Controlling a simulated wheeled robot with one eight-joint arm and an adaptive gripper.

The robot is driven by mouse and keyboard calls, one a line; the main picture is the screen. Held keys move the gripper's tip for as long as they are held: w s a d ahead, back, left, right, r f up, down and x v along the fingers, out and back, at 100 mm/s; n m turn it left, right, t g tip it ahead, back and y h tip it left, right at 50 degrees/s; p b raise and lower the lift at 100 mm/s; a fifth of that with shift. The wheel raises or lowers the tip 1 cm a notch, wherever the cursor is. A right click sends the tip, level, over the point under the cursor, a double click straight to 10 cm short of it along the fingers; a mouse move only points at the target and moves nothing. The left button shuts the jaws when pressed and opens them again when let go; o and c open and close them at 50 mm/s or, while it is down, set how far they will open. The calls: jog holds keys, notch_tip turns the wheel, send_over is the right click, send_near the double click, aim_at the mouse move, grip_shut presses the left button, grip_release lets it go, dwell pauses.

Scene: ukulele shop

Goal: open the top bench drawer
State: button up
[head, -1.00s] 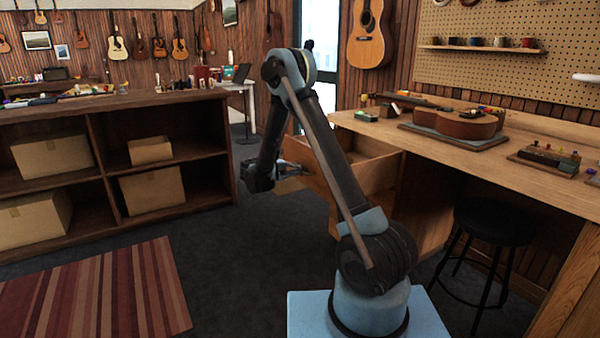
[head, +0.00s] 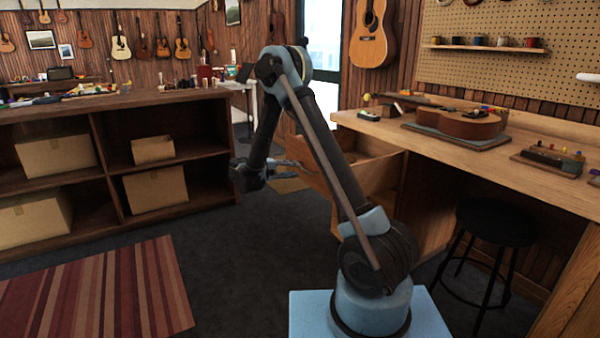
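The top bench drawer (head: 353,165) is pulled out from the left end of the wooden workbench (head: 543,165). Its open inside shows, and my arm's upper link hides part of it. My gripper (head: 300,169) is to the left of the drawer front, with its fingers pointing right toward it. The fingers look apart with nothing between them. A small gap seems to lie between the fingertips and the drawer front, but the arm makes this hard to judge.
A black stool (head: 496,222) stands under the bench. A shelf unit (head: 110,177) with cardboard boxes is at the left. A striped rug (head: 95,295) lies at the front left. Dark floor is clear between shelf and bench. A guitar body (head: 457,123) lies on the bench.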

jog(key=v, duration=0.6)
jog(key=s+d+r+g+y, duration=0.1)
jog(key=s+d+r, duration=0.15)
jog(key=d, duration=0.35)
jog(key=s+d+r+g+y, duration=0.1)
jog(key=s+d+r+g, duration=0.1)
jog(key=d+r, duration=0.3)
jog(key=s+d+r+m+g+y, duration=0.2)
jog(key=s+d+y, duration=0.2)
jog(key=s+d, duration=0.7)
jog(key=s+d+f+m+y, duration=0.1)
jog(key=s+d+y, duration=0.1)
jog(key=s, duration=0.5)
jog(key=s+d+f+y, duration=0.1)
jog(key=s+d, duration=0.2)
jog(key=s, duration=0.4)
jog(key=s+a+f+m+y, duration=0.1)
jog(key=s+f+y, duration=0.1)
jog(key=s, duration=0.5)
jog(key=s+a+f+m+y, duration=0.1)
jog(key=s+a+f+y, duration=0.1)
jog(key=s+f, duration=0.3)
jog(key=shift+s+m+y, duration=0.3)
jog(key=shift+s, duration=0.6)
